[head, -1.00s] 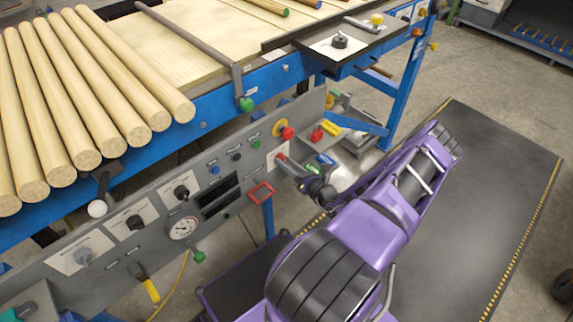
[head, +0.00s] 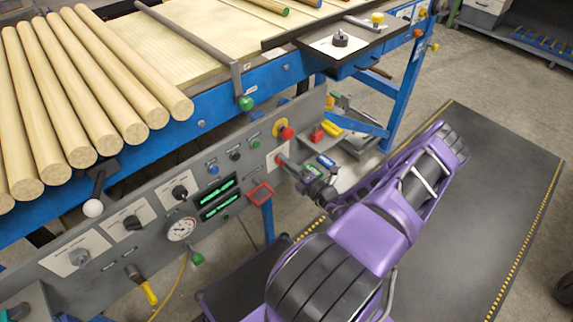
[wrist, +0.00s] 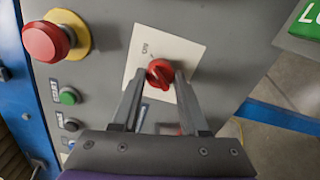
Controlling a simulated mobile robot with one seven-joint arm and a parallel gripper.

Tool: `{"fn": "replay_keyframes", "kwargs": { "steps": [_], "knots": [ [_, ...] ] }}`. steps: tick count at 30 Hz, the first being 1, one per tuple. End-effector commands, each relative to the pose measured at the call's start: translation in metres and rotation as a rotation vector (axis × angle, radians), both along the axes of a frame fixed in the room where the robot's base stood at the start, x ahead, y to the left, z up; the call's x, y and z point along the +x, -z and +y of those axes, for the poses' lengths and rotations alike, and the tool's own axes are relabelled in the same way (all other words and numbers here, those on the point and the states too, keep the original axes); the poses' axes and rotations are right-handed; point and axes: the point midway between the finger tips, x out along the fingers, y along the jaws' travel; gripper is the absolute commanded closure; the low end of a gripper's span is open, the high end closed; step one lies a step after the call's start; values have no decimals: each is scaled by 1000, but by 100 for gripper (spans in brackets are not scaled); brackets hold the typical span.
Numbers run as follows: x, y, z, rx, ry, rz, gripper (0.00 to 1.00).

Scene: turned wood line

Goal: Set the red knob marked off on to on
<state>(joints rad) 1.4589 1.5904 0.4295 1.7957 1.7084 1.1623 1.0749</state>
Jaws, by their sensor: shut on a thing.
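The red knob (wrist: 160,71) sits on a white label plate (wrist: 184,50) on the grey panel in the wrist view. My gripper (wrist: 164,82) has its two fingers on either side of the knob, shut on it. Small lettering, apparently "ON", shows on the plate just above left of the knob. The fingers cover the lower part of the plate, and any other marking there is hidden. In the head view the knob (head: 281,159) is a small red spot at my gripper's tips (head: 288,164), at the panel's right end.
A red emergency button (wrist: 46,41) on a yellow ring stands left of the knob in the wrist view. Green (wrist: 69,96) and black buttons lie below it. In the head view, a red-framed part (head: 260,194) and two lit green displays (head: 218,191) are nearby on the panel.

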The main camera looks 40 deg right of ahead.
Motion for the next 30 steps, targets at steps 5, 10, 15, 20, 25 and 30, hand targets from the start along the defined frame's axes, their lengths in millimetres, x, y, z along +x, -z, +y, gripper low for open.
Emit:
{"fn": "replay_keyframes", "kwargs": {
  "steps": [5,10,15,20,25,30],
  "knots": [
    [-1,1,1,73,-2,8,100],
    [-1,1,1,107,-2,11,100],
    [-1,1,1,120,-2,12,100],
    [-1,1,1,121,-2,12,100],
    [-1,1,1,121,-2,12,53],
    [0,0,1,121,-1,11,26]
  ]
}}
